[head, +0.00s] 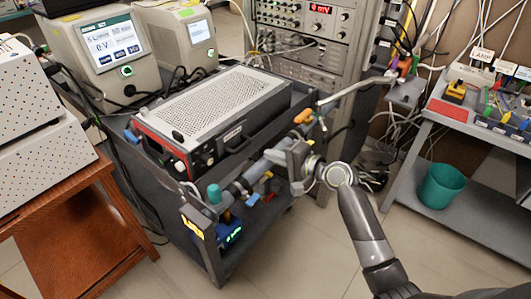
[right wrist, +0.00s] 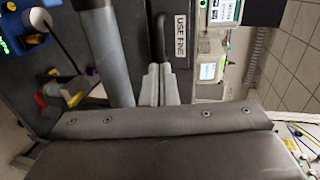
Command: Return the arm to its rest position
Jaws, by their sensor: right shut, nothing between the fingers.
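My right arm (head: 365,235) comes in from the lower right of the head view. Its gripper (head: 275,157) is beside the front side of the dark cart, near the grey cylinder along that side. In the right wrist view the two pale fingers of my right gripper (right wrist: 160,72) lie together, shut and empty. A grey cylinder (right wrist: 101,50) shows just left of the fingers there, and I cannot tell whether they touch anything. My left gripper is not in view.
The dark cart (head: 215,250) carries a perforated metal box (head: 225,100). An equipment rack (head: 345,75) stands behind. A grey side table (head: 410,160) with a teal bin (head: 441,186) is at right. A wooden table (head: 75,205) is at left. Floor at the lower middle is clear.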

